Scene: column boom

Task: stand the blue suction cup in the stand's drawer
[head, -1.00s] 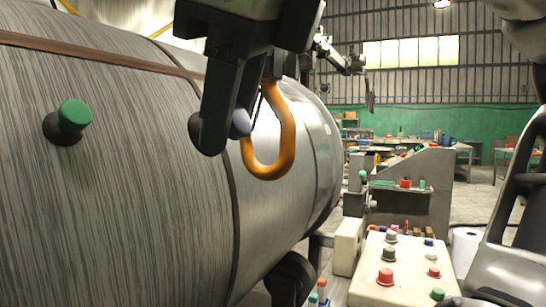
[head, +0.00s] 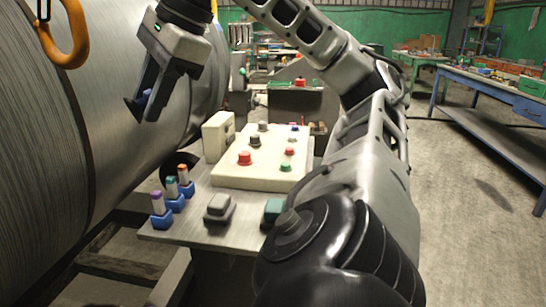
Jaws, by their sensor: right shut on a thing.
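My right gripper (head: 146,106) is beside the curved metal tank at upper left, its fingers pointing down. It is shut on a small blue thing, the blue suction cup (head: 147,96), mostly hidden between the dark fingers. A metal stand (head: 180,232) with a flat top is below and to the right of the gripper. I cannot make out an open drawer in the stand from this view. My left gripper is out of view.
An orange hook (head: 72,45) hangs by the tank (head: 60,170). Open floor lies at right.

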